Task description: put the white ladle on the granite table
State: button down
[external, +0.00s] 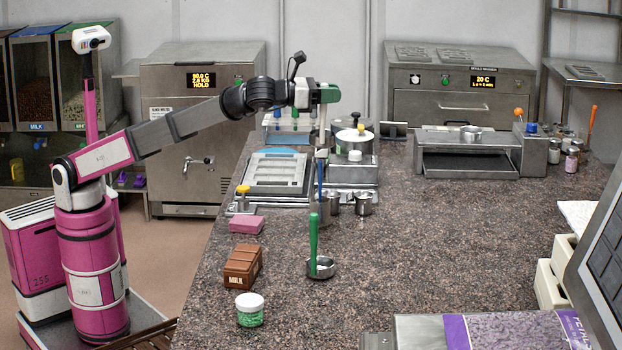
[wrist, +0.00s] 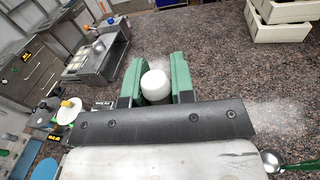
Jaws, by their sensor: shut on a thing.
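My gripper (external: 327,94) is raised above the far left part of the granite table (external: 440,245). In the wrist view my gripper (wrist: 155,82) has its green fingers closed on both sides of a rounded white thing (wrist: 156,86), which I take to be the end of the white ladle's handle. In the external view the white ladle (external: 323,125) hangs upright below the fingers, over the counter equipment. Its lower end is hard to make out in front of the clutter there.
A green-handled ladle (external: 314,240) stands on the table, near a brown milk box (external: 243,267), a pink block (external: 246,225) and a green-filled jar (external: 250,309). A blue-handled tool (external: 320,180) stands below my gripper, beside metal cups (external: 363,204). The table's middle is clear.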

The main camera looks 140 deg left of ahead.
jog(key=w+d, duration=2.3)
jog(key=w, duration=0.4)
notch_tip(320, 180, down, 12)
jog(key=w+d+f, duration=0.5)
jog(key=d+f, duration=0.4)
jog(key=f, duration=0.1)
jog(key=shift+w+d+f, duration=0.3)
jog(key=shift+f, duration=0.2)
jog(key=c, duration=1)
grip_release()
jog(key=shift+o, duration=0.2)
